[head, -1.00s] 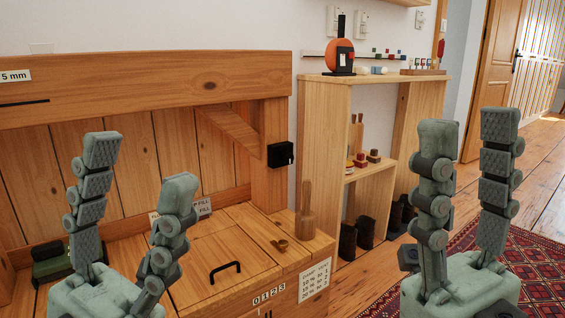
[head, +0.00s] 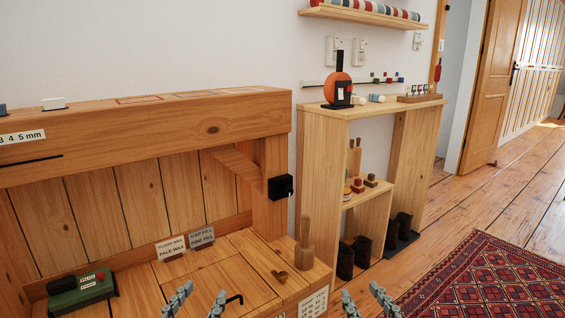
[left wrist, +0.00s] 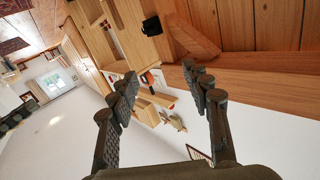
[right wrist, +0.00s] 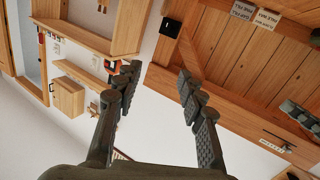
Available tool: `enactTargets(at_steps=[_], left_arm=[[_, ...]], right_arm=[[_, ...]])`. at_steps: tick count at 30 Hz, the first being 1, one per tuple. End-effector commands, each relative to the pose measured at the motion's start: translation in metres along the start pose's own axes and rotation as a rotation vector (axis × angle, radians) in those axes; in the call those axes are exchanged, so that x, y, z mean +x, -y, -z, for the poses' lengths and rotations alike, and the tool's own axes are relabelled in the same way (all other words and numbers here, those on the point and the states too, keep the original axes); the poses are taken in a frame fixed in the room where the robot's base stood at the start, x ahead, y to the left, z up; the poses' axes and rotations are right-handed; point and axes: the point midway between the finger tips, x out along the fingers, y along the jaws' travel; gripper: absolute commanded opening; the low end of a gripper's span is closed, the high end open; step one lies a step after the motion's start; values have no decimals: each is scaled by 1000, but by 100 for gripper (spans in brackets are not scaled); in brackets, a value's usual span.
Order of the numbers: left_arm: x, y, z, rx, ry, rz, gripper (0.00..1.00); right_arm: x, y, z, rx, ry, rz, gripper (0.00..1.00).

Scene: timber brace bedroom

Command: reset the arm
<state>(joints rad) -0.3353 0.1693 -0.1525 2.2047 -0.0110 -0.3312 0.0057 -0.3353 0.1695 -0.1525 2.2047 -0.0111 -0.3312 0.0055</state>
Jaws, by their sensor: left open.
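My left gripper (head: 197,301) shows only its grey-green fingertips at the bottom edge of the head view, in front of the wooden bench. The left wrist view (left wrist: 165,90) shows its two fingers spread with nothing between them. My right gripper (head: 366,299) also shows only its fingertips at the bottom edge, right of the bench. The right wrist view (right wrist: 155,90) shows its fingers apart and empty. The arms and gripper bodies are out of the head view.
The bench (head: 140,290) has a high timber back, a green box (head: 83,292), label cards (head: 171,248) and a wooden peg (head: 304,245). A shelf unit (head: 322,180) stands behind it, with an orange round object (head: 337,88) on top. A red rug (head: 480,270) and open floor lie right.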

Motion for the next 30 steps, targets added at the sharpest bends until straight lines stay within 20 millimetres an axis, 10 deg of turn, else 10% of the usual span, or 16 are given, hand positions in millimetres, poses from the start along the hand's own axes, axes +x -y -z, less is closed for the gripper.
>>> enactTargets(at_steps=[6, 12, 18, 30], left_arm=[[-77, 32, -133, 1, 679, 53, 49], [-173, 47, -198, -9, 1102, 88, 49], [-215, 51, -216, -15, 1262, 101, 49], [-217, 51, -218, -15, 1269, 101, 49]], right_arm=[[-77, -32, -133, -1, 679, -53, 40], [-173, -47, -198, 9, 1103, -87, 40], [-215, -51, -216, 15, 1262, -101, 40], [-217, -51, -218, 15, 1269, -101, 40]])
